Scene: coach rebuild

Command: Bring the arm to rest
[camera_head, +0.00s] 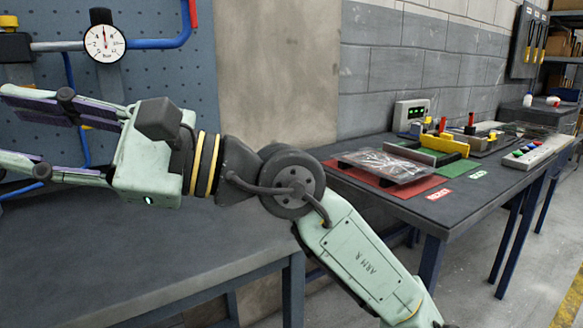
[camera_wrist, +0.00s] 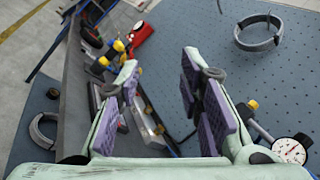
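My arm reaches across the head view from the lower right to the left, bent at a dark round joint. My gripper (camera_head: 12,130) is at the left, level over the near bench (camera_head: 180,265) and in front of the blue pegboard (camera_head: 160,75). Its fingers point left, and their tips are at or past the picture's edge. In the wrist view my gripper (camera_wrist: 160,70) shows two pale green fingers with purple pads, spread wide apart. Nothing is held between them. The pegboard also fills the right of the wrist view (camera_wrist: 225,75).
A round gauge (camera_head: 104,43) and blue pipe (camera_head: 160,43) are on the pegboard near my gripper. At right, a second bench (camera_head: 400,205) carries a clear bag (camera_head: 385,166) on a red mat (camera_head: 420,188) and several small items. The near bench's front part looks bare.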

